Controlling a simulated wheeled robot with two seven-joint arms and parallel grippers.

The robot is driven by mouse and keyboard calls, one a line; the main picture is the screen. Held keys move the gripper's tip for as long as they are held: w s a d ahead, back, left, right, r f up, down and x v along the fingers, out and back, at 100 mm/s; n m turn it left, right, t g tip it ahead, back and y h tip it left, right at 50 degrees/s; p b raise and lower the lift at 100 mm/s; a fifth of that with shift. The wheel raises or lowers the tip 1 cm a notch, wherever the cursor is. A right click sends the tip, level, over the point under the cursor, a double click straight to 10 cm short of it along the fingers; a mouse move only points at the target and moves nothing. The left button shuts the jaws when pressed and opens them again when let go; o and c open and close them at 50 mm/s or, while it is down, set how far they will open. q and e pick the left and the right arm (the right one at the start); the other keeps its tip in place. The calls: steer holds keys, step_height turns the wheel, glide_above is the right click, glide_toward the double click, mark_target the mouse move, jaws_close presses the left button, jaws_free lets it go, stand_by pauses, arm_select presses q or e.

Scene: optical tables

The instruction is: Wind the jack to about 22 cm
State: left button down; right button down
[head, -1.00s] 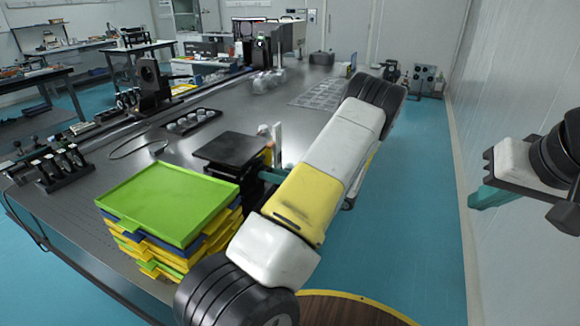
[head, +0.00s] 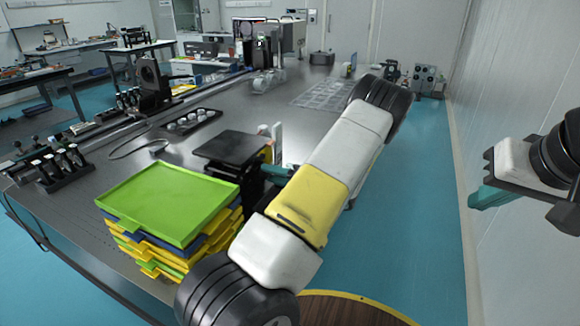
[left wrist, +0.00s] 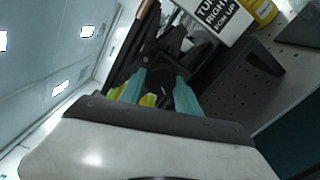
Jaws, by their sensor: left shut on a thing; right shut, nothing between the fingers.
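The jack (head: 232,147) stands on the table behind the tray stack, its flat black top plate raised above the tabletop. My left arm reaches across from the front, and my left gripper (head: 274,173) is at the jack's right side, mostly hidden by the arm. In the left wrist view, its teal fingers (left wrist: 160,92) are shut around the dark knob (left wrist: 163,76) of the jack. A white card in that view (left wrist: 217,14) carries partly cut-off words, with "RIGHT" and "FOR UP" readable. My right gripper (head: 480,198) is shut and empty, clear of the table at the right.
A stack of green, yellow and blue trays (head: 172,203) stands at the table's front, close to the jack. A dark holder with round items (head: 190,122) and a cable lie behind it on the optical table (head: 250,105). Open floor and a white wall lie to the right.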

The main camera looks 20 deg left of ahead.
arm_select(q)
steer(key=m, duration=1.1)
steer(key=shift+m, duration=0.4)
stand_by(0.3)
steer(key=c, duration=0.9)
jaws_free()
steer(key=shift+o, duration=0.2)
steer(key=shift+d, duration=0.15)
steer(key=d, duration=0.7)
steer(key=shift+s+d, duration=0.25)
steer(key=shift+d, duration=0.05)
